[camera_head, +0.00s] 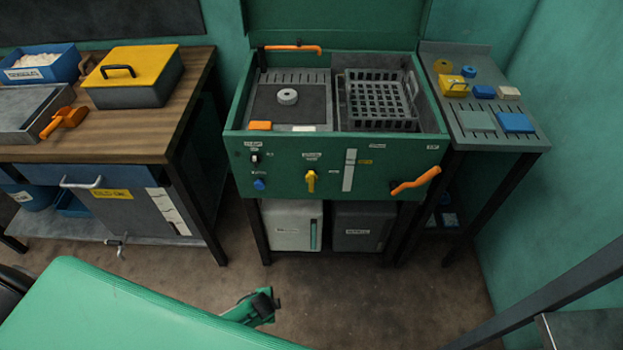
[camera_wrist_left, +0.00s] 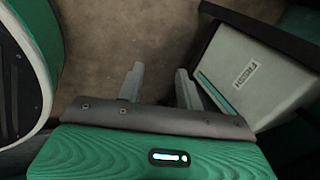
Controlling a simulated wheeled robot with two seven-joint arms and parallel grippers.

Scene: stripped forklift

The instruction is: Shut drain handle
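The green wash cabinet (camera_head: 330,150) stands at the back centre with its lid up. An orange lever handle (camera_head: 415,181) sits at the right end of its front panel, slanting up to the right; its label is too small to read, so I cannot be sure it is the drain handle. Another orange handle (camera_head: 292,48) lies along the back left of the open top. In the left wrist view my left gripper (camera_wrist_left: 160,85) has two grey fingers apart with only floor between them. It is low, beside the light-grey tank (camera_wrist_left: 245,70), away from both handles. My right gripper is not in view.
The light-grey tank (camera_head: 292,226) and a dark tank (camera_head: 358,227) stand under the cabinet. A wooden-topped bench (camera_head: 150,135) with a yellow-lidded box (camera_head: 135,75) is left. A grey side table (camera_head: 480,110) with small parts is right. The floor in front is clear.

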